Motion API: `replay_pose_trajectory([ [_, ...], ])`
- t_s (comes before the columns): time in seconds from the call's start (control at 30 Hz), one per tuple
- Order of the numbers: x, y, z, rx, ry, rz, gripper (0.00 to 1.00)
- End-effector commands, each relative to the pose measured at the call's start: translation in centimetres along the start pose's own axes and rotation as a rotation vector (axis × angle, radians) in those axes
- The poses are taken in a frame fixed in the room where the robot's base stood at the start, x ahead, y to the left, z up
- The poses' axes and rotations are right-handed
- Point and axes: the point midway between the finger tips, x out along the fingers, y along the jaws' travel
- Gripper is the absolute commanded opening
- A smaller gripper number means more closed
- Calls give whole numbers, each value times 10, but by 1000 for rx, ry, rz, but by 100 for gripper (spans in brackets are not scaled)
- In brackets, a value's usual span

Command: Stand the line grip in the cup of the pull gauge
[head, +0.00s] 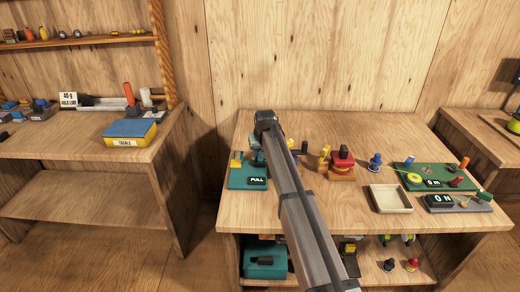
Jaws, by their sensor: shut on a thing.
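The pull gauge is a teal board (237,183) with a dark display reading PULL (257,181), at the left of the middle table. A yellow part (237,160) stands on its left side. My gripper (257,147) is above the back of this board, seen from behind and small. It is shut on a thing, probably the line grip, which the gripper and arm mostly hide. A dark piece (259,159) shows just below the gripper; I cannot tell whether it is the line grip or part of the gauge. The cup cannot be made out.
A cream tray (390,208) lies near the front edge. A green board (440,183) and a grey gauge reading 0 N (440,201) are farther right.

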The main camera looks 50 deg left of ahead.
Motion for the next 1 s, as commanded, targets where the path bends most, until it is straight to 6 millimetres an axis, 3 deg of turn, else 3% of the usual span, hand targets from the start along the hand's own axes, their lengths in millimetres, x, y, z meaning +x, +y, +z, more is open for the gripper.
replay_pose_trajectory([
  [0.47,3,0,1,0,0,0,0],
  [0.5,3,0,1,0,0,0,34],
  [0.8,3,0,1,0,0,0,62],
  [1.0,4,0,2,0,0,0,62],
])
